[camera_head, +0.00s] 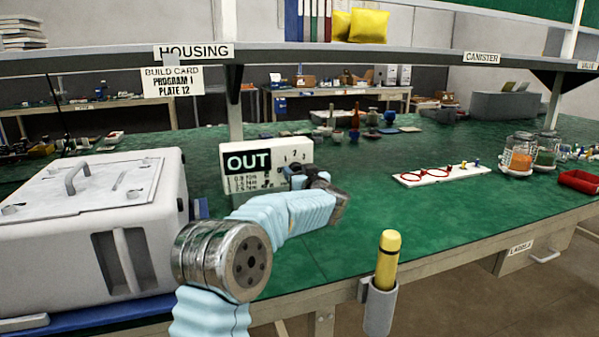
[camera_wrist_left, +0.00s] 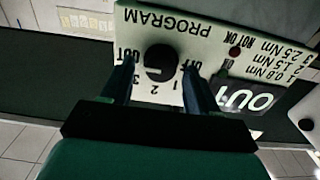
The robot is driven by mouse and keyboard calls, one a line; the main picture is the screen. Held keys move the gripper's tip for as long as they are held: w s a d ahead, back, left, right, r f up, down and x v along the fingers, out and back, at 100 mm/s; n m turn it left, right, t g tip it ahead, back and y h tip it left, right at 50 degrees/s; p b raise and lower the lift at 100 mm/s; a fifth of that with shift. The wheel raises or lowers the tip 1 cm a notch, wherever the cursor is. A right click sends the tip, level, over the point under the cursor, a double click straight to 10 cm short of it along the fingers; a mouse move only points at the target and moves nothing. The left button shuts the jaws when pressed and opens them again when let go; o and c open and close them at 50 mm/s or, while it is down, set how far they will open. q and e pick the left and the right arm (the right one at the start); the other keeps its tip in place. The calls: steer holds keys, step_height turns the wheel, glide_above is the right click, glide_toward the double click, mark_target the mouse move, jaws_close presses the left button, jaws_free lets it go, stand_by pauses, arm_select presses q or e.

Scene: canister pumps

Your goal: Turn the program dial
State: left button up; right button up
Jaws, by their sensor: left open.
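The white program box (camera_head: 237,158) stands on the green bench, and its dark display (camera_head: 248,162) reads OUT. The black round program dial (camera_wrist_left: 160,60) shows in the left wrist view, on the box's face under the upside-down word PROGRAM. OUT, OFF, 1, 2 and 3 are printed around it. A pale mark shows on the dial's lower part; its exact pointing is unclear. My left gripper (camera_wrist_left: 160,88) is open, with one finger on each side of the dial; I cannot tell if they touch it. In the head view my left gripper (camera_head: 305,178) covers the dial. My right gripper is not in view.
A build card (camera_head: 172,82) reading PROGRAM 1, PLATE 12 hangs from the shelf (camera_head: 370,58). A large white housing (camera_head: 90,240) stands at left. A yellow-topped cylinder (camera_head: 388,255) sits in a holder at the front edge. Glass jars (camera_head: 520,155) and a red tray (camera_head: 580,181) stand at right.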

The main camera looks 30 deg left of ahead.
arm_select(q)
steer(key=c, duration=1)
steer(key=shift+c, duration=0.2)
